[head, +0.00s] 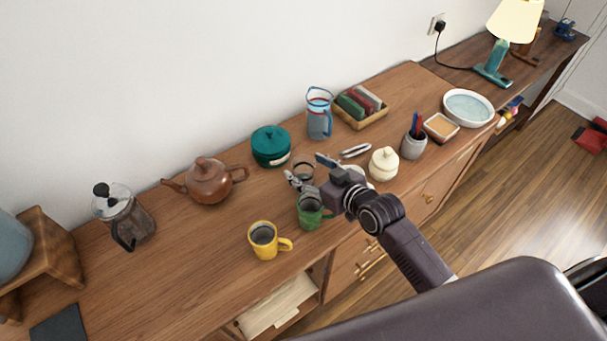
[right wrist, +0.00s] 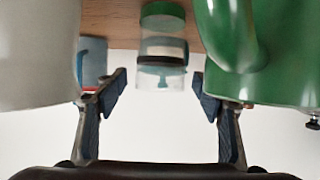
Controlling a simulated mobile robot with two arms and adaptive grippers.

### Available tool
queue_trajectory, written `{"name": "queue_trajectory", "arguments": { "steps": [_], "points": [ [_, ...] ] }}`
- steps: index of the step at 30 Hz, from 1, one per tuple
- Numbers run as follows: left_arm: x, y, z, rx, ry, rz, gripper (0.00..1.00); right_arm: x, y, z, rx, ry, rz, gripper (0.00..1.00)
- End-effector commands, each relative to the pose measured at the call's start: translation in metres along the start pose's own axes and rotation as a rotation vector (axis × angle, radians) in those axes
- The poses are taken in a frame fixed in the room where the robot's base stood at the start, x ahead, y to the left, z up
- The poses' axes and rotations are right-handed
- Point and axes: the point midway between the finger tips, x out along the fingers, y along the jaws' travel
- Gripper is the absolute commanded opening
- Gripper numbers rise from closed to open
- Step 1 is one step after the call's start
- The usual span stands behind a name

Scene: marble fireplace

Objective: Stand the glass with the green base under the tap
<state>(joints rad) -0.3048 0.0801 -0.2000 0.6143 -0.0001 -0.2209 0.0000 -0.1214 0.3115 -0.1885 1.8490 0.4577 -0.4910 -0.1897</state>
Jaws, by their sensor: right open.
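The glass with the green base stands upright on the wooden sideboard; its dark-banded rim (head: 304,168) shows in the head view, partly hidden by my right gripper. In the right wrist view, where the wall is at the bottom, the clear glass (right wrist: 162,48) lies ahead between the fingers, green base at the top. My right gripper (head: 308,172) is open and empty, also in its wrist view (right wrist: 157,90). A blue-grey vessel (head: 12,252) sits on a wooden stand (head: 55,247) at the far left; no tap shows. My left gripper is out of view.
A green mug (head: 309,214) and a cream lidded pot (head: 383,164) flank my right gripper closely. A yellow mug (head: 263,241), brown teapot (head: 210,182), teal pot (head: 271,146) and blue jug (head: 319,113) stand around. The sideboard between coffee press (head: 124,215) and yellow mug is clear.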

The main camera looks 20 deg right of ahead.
Motion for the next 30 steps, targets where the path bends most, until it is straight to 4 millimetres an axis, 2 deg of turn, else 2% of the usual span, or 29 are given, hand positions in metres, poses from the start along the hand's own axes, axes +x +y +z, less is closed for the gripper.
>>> {"name": "queue_trajectory", "arguments": {
  "steps": [5, 13, 30],
  "points": [
    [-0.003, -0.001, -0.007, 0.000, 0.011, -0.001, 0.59, 0.016, 0.000, 0.000, 0.000, 0.000, 0.001, 0.63],
    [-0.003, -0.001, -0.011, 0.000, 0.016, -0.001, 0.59, 0.019, 0.000, 0.000, -0.001, 0.000, 0.001, 0.63],
    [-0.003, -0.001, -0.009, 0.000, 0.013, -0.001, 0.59, 0.018, 0.001, 0.001, -0.002, 0.000, 0.001, 0.01]
  ]
}}
